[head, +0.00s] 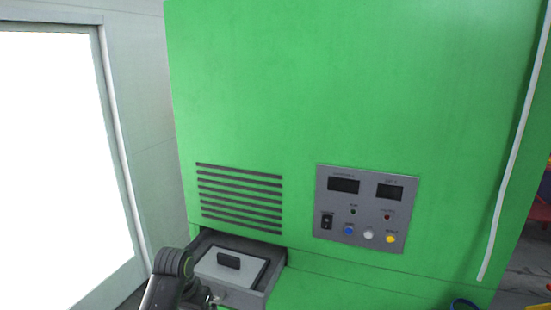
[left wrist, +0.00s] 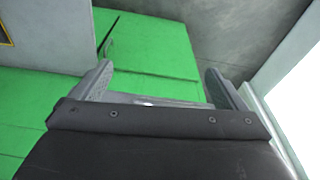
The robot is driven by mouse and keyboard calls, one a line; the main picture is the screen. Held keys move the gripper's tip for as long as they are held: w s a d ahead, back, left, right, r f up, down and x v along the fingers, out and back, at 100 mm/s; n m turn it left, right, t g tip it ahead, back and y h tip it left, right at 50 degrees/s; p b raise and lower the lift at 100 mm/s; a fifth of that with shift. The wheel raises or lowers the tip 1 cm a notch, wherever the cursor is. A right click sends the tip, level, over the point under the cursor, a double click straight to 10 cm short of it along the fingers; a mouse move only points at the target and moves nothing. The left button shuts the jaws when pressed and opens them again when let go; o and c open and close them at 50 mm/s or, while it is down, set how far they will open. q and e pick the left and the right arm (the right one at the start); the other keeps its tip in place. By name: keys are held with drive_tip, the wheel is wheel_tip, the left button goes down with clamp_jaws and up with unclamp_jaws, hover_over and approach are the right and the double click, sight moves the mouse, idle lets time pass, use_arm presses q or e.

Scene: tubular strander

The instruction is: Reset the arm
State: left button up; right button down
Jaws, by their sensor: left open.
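My left arm comes in at the bottom of the head view, in front of an open grey drawer (head: 262,296) in the green machine cabinet. My left gripper (left wrist: 158,90) shows in the left wrist view with its two grey fingers wide apart and nothing held between them. In the head view its fingers are small and partly hidden by my arm, beside the drawer's front left. A light grey plate with a black handle (head: 229,261) lies in the drawer. My right gripper is in neither view.
The green cabinet (head: 330,80) fills the middle of the head view, with a slatted vent (head: 240,198) above the drawer. A grey control panel (head: 366,208) with displays, a switch and coloured buttons is to the right. A bright window (head: 60,160) is at left.

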use_arm(q)
drive_tip(key=s+a+f+n+t, duration=0.1)
drive_tip(key=s+a+f, duration=0.3)
drive_tip(key=s, duration=0.5)
drive_tip(key=s+a+f+n, duration=0.1)
drive_tip(key=s+a+f, duration=0.2)
drive_tip(key=s+f, duration=0.45)
drive_tip(key=s+a+r+n+y, duration=0.1)
drive_tip(key=s+a+r, duration=0.1)
drive_tip(key=s, duration=0.8)
drive_tip(key=s+a+r+n+y, duration=0.1)
drive_tip(key=s+r, duration=0.1)
drive_tip(key=s, duration=0.8)
wheel_tip(320, 180, down, 32)
drive_tip(key=a+b, duration=0.2)
drive_tip(key=b, duration=0.6)
drive_tip(key=s+f+g+b, duration=0.1)
drive_tip(key=s+f+b, duration=0.2)
drive_tip(key=s+f, duration=0.4)
drive_tip(key=s+d+f+b, duration=0.1)
drive_tip(key=s+f+b, duration=0.2)
drive_tip(key=s+f, duration=0.5)
wheel_tip(320, 180, down, 7)
drive_tip(key=shift+d+f+g+h, duration=0.2)
drive_tip(key=shift+d+g+h, duration=0.1)
drive_tip(key=shift+g, duration=0.1)
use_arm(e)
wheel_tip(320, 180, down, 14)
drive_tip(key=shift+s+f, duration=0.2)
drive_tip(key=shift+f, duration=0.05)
